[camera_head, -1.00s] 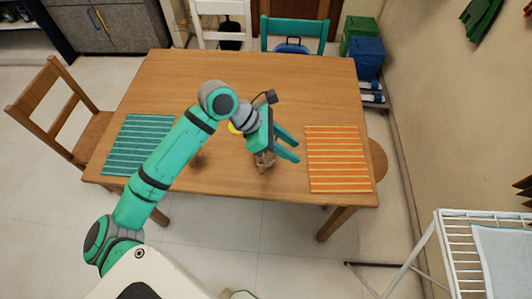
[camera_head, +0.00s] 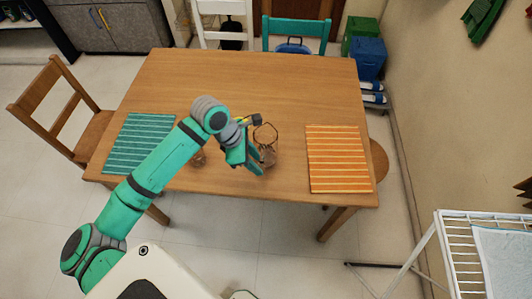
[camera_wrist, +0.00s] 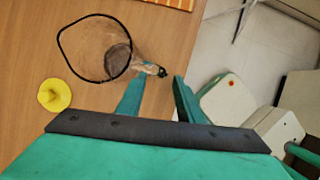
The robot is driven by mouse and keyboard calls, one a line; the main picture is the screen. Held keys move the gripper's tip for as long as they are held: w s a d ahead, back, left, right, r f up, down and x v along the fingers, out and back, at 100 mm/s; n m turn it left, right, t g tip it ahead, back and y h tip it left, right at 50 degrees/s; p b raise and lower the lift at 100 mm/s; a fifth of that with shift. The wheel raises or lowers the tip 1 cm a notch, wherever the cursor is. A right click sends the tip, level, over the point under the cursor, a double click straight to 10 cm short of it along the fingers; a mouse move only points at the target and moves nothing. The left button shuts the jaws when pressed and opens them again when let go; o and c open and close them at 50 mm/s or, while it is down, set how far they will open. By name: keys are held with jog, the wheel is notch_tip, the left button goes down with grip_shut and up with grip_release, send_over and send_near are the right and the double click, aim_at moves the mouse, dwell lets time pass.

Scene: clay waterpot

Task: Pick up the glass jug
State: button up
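The clear glass jug (camera_head: 267,150) with a dark rim stands on the wooden table near its front edge, left of the orange striped mat. In the wrist view the jug (camera_wrist: 95,48) shows its round dark rim and darker base. A narrow part, seemingly its handle (camera_wrist: 148,67), points toward the fingertips. My gripper (camera_head: 254,168) is just left of the jug in the head view, pointing down and right. In the wrist view my gripper (camera_wrist: 159,80) is open, with a gap between its green fingers. I cannot tell whether a finger touches the jug.
A small yellow object (camera_wrist: 54,95) is on the table near the jug. A brownish vessel (camera_head: 198,158) stands partly hidden behind my arm. The orange mat (camera_head: 337,158) and teal mat (camera_head: 139,144) lie on the table (camera_head: 240,80). The table's far half is clear.

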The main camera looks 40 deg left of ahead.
aim_at(262, 168)
jog(key=shift+x, duration=2.2)
jog(key=shift+d, duration=0.15)
grip_shut()
